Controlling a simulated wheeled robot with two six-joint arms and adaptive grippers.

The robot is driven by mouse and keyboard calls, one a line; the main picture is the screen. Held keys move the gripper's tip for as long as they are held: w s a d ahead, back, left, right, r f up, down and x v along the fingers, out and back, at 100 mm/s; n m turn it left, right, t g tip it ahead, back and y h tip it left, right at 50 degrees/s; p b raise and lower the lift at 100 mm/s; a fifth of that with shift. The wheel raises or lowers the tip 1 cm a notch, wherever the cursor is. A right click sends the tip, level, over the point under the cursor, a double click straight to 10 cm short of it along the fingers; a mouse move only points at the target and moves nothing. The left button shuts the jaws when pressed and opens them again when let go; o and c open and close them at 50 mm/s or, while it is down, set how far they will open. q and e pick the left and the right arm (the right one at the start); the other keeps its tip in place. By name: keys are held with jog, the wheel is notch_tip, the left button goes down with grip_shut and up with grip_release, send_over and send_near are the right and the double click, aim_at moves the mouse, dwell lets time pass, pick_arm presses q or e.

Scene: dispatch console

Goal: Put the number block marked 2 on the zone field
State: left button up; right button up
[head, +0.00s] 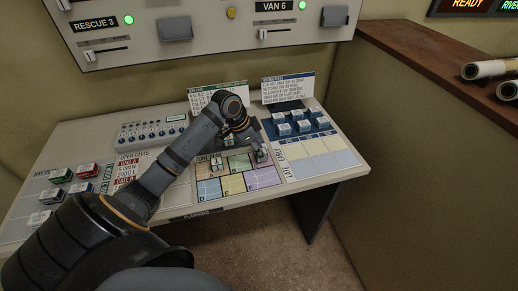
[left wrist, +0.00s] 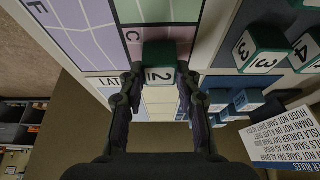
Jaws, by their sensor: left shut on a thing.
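The number block marked 2 (left wrist: 160,75), green with a white face, is between the fingers of my left gripper (left wrist: 160,88) in the left wrist view. In the head view that gripper (head: 260,153) is over the far right part of the coloured zone map (head: 233,184). The block is over or on the pink field marked C (left wrist: 133,40), near its outer edge. I cannot tell whether it touches the board. The block is mostly hidden by the gripper in the head view. My right gripper is not in view.
Blocks marked 3 (left wrist: 262,52) and 4 (left wrist: 304,50) stand beyond the map. Blue blocks (head: 283,130) stand in a blue holder at the right. Red and green blocks (head: 60,175) are at the left. A card (head: 288,88) stands at the back.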

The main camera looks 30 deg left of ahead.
pick_arm(q)
jog(key=shift+f, duration=0.1)
jog(key=o, duration=0.9)
jog(key=shift+o, duration=0.4)
jog(key=shift+a+r, duration=0.1)
jog(key=shift+r, duration=0.15)
jog(key=v, duration=1.1)
jog(key=shift+r+b, duration=0.3)
jog(key=shift+b, duration=0.1)
jog(key=shift+s+a, duration=0.1)
